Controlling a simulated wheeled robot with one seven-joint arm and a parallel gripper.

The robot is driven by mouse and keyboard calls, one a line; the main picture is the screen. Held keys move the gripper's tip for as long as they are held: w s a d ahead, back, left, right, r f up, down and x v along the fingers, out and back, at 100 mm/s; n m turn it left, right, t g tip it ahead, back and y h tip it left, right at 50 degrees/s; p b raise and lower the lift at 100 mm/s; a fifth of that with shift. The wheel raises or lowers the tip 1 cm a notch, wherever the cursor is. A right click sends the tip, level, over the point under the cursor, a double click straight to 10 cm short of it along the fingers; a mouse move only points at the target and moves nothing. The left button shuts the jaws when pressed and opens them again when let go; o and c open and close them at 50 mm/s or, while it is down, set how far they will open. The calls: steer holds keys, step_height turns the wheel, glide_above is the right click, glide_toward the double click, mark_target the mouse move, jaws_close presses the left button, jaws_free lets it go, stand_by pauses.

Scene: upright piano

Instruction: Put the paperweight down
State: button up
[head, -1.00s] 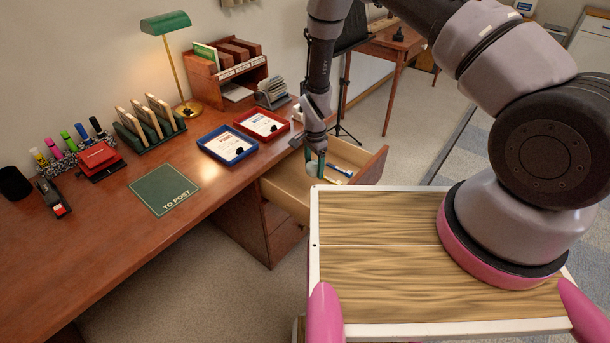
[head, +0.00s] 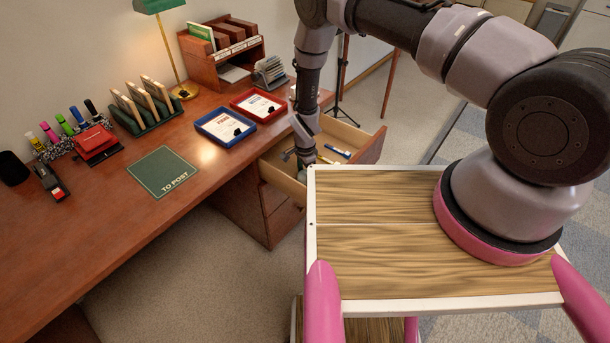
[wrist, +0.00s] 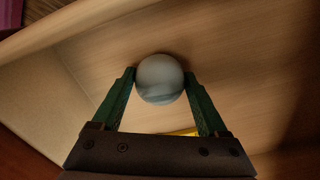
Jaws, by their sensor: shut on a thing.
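The paperweight (wrist: 160,79) is a round, grey-blue marbled ball in the wrist view. My gripper (wrist: 160,86) is shut on it, with one green finger on each side. In the head view my gripper (head: 304,170) reaches down into the open desk drawer (head: 284,178), near its front left part. The ball is mostly hidden there. The drawer's pale wooden floor fills much of the wrist view behind the ball. I cannot tell whether the ball touches that floor.
Small items, one blue and white (head: 338,153), lie in the drawer. The desk top holds a blue tray (head: 225,127), a red tray (head: 259,105) and a green "TO POST" mat (head: 163,172). My own wood-topped base stands close to the drawer.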

steer(key=shift+f, duration=0.1)
steer(key=o, duration=1.6)
